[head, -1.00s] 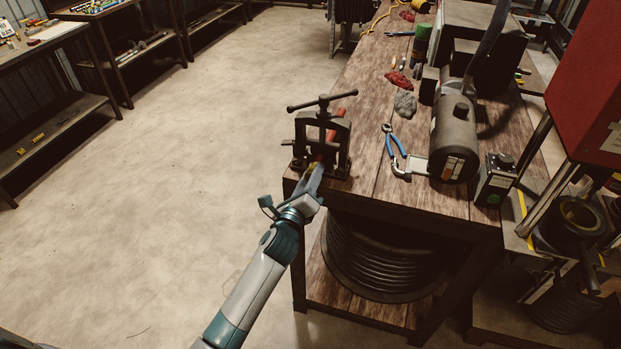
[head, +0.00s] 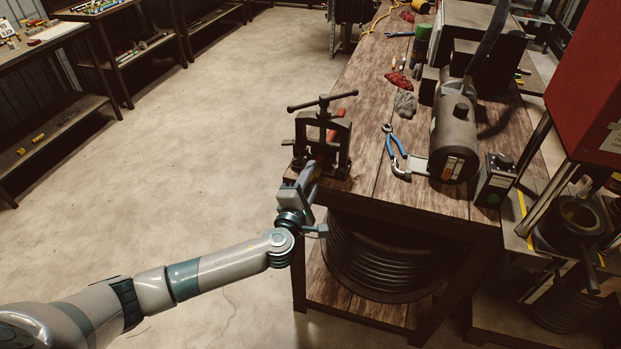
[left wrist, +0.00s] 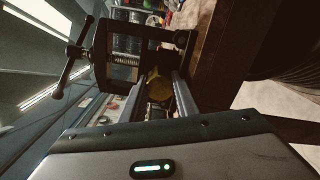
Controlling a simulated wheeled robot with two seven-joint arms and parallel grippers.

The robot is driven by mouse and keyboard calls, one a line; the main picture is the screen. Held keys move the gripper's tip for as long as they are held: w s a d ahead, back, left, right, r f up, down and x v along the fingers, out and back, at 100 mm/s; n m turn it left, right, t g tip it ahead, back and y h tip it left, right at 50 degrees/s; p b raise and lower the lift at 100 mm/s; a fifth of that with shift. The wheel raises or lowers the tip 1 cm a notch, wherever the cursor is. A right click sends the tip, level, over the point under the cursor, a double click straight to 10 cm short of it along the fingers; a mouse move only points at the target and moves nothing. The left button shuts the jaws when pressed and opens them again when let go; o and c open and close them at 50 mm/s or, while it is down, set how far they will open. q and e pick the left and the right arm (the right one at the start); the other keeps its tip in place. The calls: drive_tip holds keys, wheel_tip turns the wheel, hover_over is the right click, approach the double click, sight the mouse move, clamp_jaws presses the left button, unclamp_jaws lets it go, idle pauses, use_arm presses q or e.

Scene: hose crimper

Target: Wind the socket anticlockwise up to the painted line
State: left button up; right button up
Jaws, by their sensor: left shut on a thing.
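The vise (head: 322,142) stands at the near left corner of the bench and holds a red hose (head: 332,134). My left gripper (head: 314,172) is at the near side of the vise. In the left wrist view, a yellowish brass socket (left wrist: 158,88) sits between the two fingers (left wrist: 160,97), and the gripper is shut on it. In the head view the gripper hides most of the socket. I cannot make out the painted line. The vise (left wrist: 100,52) also shows in the left wrist view, turned on its side. My right gripper is not in view.
A grey cylindrical machine (head: 454,140) stands to the right. A coil of black hose (head: 375,262) is on the shelf below. The floor to the left is clear.

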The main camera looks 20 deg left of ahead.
use_arm(q)
drive_tip(key=o, duration=1)
drive_tip(key=shift+w+r, duration=0.1)
drive_tip(key=shift+w, duration=0.15)
drive_tip(key=s+p, duration=0.2)
drive_tip(key=s, duration=0.3)
drive_tip(key=shift+s+a+p, duration=0.1)
drive_tip(key=shift+s+p, duration=0.05)
drive_tip(key=shift+p, duration=0.25)
